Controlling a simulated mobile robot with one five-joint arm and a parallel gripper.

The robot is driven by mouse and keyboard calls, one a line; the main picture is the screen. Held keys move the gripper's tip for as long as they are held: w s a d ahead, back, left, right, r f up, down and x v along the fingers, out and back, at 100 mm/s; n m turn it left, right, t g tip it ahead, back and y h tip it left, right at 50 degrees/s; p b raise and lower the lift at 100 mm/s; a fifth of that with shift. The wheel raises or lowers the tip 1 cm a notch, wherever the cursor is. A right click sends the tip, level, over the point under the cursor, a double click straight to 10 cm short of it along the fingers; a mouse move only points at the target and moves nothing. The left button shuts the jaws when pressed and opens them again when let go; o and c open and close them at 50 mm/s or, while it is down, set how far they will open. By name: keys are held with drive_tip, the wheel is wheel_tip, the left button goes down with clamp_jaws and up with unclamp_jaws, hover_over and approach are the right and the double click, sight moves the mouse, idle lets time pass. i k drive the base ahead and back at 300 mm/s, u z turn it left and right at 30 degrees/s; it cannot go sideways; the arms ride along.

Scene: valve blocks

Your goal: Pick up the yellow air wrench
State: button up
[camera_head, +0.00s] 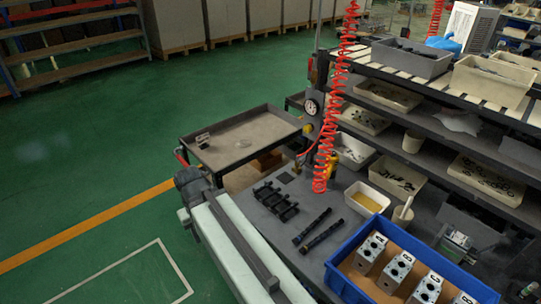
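A small yellow object (332,165), which looks like the yellow air wrench, is at the back of the grey workbench (290,240). It is partly hidden behind a coiled red air hose (322,165), so its full shape and how it rests cannot be told. The hose hangs from above, down to the bench beside it. I cannot make out my gripper in this view.
A blue crate (340,285) with several metal valve blocks (397,268) stands at the front right. Dark bars (318,230) and a black rack (275,200) lie on the bench. Shelves with bins (395,178) rise at the right. A tray cart (240,140) stands behind; green floor is clear at left.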

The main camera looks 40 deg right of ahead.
sight(332, 170)
drive_tip(key=u, duration=0.35)
drive_tip(key=i, duration=1.8)
drive_tip(key=z, duration=0.3)
drive_tip(key=k, duration=0.85)
drive_tip(key=z, duration=0.15)
drive_tip(key=i, duration=0.9)
drive_tip(key=u, duration=0.05)
